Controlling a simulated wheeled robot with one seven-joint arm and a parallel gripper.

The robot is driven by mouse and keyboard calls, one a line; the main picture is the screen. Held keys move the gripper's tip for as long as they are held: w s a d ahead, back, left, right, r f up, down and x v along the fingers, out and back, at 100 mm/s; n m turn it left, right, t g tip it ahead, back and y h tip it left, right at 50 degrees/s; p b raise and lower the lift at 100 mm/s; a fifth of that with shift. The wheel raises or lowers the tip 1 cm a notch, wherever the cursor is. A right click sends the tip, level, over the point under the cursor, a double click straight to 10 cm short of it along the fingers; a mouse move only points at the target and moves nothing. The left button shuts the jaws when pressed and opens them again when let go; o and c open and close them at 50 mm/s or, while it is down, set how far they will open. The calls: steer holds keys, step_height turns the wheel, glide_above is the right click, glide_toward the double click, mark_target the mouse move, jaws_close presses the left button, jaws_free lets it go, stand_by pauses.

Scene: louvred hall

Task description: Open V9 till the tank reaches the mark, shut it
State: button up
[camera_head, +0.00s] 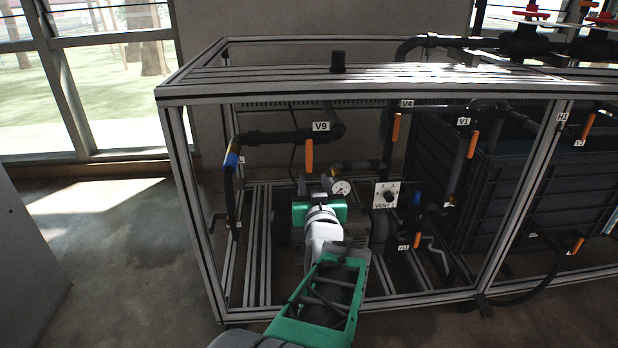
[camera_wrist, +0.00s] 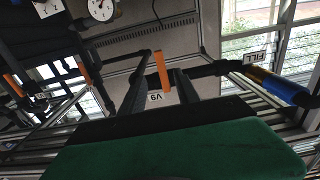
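The V9 valve has an orange lever (camera_head: 309,156) that hangs straight down, across its dark horizontal pipe, under the V9 label (camera_head: 321,126). My gripper (camera_head: 314,183) is just below and in front of the lever. In the wrist view the two dark fingers of my gripper (camera_wrist: 161,76) stand apart, and the orange lever (camera_wrist: 162,70) shows between their tips. I cannot tell whether either finger touches it. The tank looks like the dark ribbed bin (camera_head: 515,195) on the right. An HI tag (camera_head: 562,117) shows by the frame post; the water level is not readable.
The metal frame (camera_head: 330,92) has a top beam above the lever and posts at its sides. Other orange levers hang at V4 (camera_head: 396,127) and V1 (camera_head: 472,144). A gauge (camera_head: 341,188) and a VENT plate (camera_head: 386,195) sit close right of my gripper.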

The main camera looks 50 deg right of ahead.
mark_target(309, 164)
steer(key=p+x, duration=0.1)
steer(key=x, duration=0.6)
steer(key=shift+w+d, duration=0.2)
steer(key=shift+w, duration=0.15)
steer(key=shift+x, duration=1.05)
jaws_close()
stand_by(0.4)
